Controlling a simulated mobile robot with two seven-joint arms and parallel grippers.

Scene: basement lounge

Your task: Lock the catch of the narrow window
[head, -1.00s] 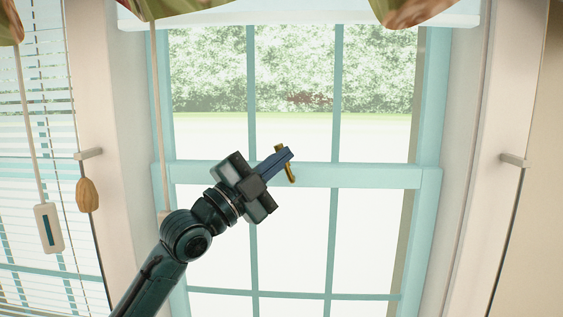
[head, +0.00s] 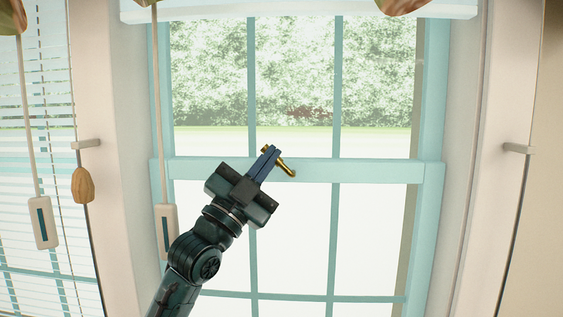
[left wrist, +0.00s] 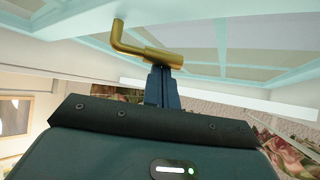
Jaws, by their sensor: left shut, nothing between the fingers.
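The narrow window (head: 390,172) has a pale teal frame with a horizontal rail across its middle. Its brass catch (head: 287,168) sits on that rail, its lever slanting down to the right in the head view. In the left wrist view the catch (left wrist: 150,55) shows as a brass bar with a bent end at the upper left. My left gripper (head: 271,152) is shut and empty, its fingertips at the left side of the catch, overlapping it in view. I cannot tell for sure whether they touch. My right gripper is not in view.
Blind cords with a pale pull (head: 166,231) and a wooden pull (head: 82,185) hang at the left. Another window with slatted blinds (head: 60,150) is at the far left. A small handle (head: 517,148) juts out at the right. Space right of the catch is clear.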

